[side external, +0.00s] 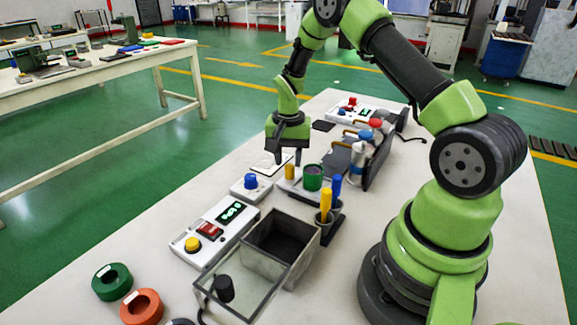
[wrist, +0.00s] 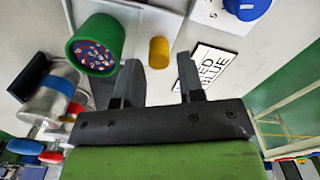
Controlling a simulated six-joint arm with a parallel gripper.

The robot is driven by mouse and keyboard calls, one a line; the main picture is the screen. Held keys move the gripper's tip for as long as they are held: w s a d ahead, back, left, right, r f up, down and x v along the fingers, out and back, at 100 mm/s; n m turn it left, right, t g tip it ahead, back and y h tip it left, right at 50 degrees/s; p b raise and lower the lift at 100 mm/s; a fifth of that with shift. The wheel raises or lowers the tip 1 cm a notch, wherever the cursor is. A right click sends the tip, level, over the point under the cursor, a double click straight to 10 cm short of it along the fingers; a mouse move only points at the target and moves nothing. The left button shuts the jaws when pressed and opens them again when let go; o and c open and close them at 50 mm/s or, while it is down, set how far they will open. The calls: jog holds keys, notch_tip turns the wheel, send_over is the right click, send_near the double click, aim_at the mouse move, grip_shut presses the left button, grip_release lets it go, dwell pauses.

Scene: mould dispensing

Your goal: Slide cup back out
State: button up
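A green cup (side external: 313,177) stands upright near the middle of the table, at the edge of a low white plate. In the wrist view the green cup (wrist: 97,47) is at upper left, with small multicoloured pieces inside. A yellow cylinder (side external: 289,171) is beside it; it also shows in the wrist view (wrist: 159,52). My gripper (side external: 288,157) points down above the table, just behind the yellow cylinder. In the wrist view my gripper's fingers (wrist: 158,80) are apart with nothing held between them. The cup is outside the fingers, to their left.
A white unit with a blue knob (side external: 251,187) and a display unit (side external: 215,232) are at left. An open grey box (side external: 297,262) is in front. Capped bottles (side external: 357,160) stand in a dark rack at right. A printed card (wrist: 207,66) lies near my gripper.

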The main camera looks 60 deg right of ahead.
notch_tip(320, 180, up, 7)
jog(key=shift+f, duration=0.1)
dwell(0.3)
jog(key=s+a+r+n+t, duration=0.25)
jog(key=a+r, duration=0.25)
jog(key=r, duration=0.3)
jog(key=s+a+r+n+t, duration=0.1)
jog(key=s+a+r+n, duration=0.1)
jog(key=s+a+r, duration=0.35)
jog(key=s+a+r+n+t+y, duration=0.2)
jog(key=s+a+r+n+t, duration=0.1)
jog(key=s, duration=0.7)
jog(key=a+r+n, duration=0.1)
jog(key=a+r, duration=0.1)
jog(key=a, duration=0.1)
jog(key=shift+s+a+t, duration=0.2)
jog(key=shift+a+t, duration=0.15)
